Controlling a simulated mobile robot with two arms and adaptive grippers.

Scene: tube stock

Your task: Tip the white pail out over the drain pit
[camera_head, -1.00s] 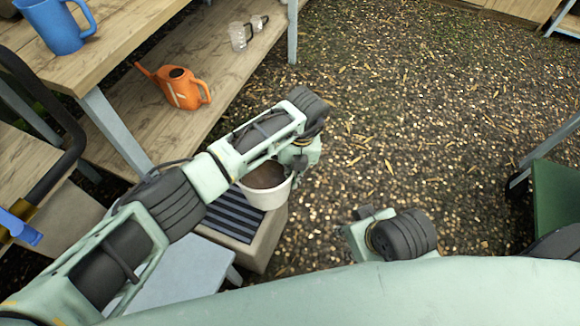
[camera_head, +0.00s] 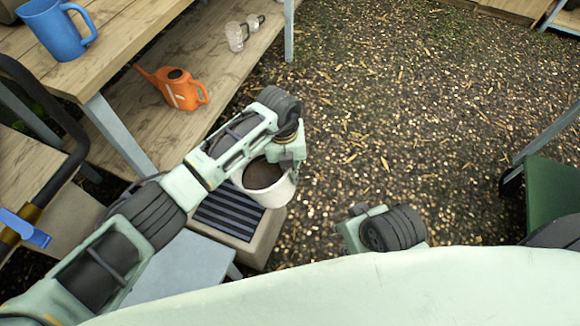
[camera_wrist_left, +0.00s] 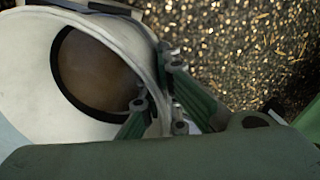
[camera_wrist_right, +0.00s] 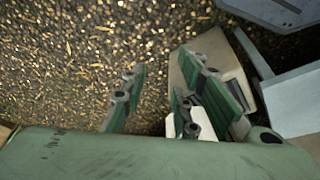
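The white pail (camera_head: 280,194) is held near the right edge of the drain pit and leans a little to the left in the head view. Brown contents (camera_head: 262,173) show inside it. The drain pit, a beige block with a dark slatted grate (camera_head: 224,214), is partly hidden behind the pail and my left arm. My left gripper (camera_head: 284,160) is shut on the pail's rim; the left wrist view shows its fingers (camera_wrist_left: 165,105) either side of the rim. My right gripper (camera_wrist_right: 155,100) is open and empty, to the right of the pail and apart from it.
An orange watering can (camera_head: 183,92) and clear measuring cups (camera_head: 236,36) stand on the low shelf. A blue jug (camera_head: 55,30) is on the bench above. A grey-blue stool (camera_head: 180,270) adjoins the pit. Wood-chip ground (camera_head: 400,110) to the right is open.

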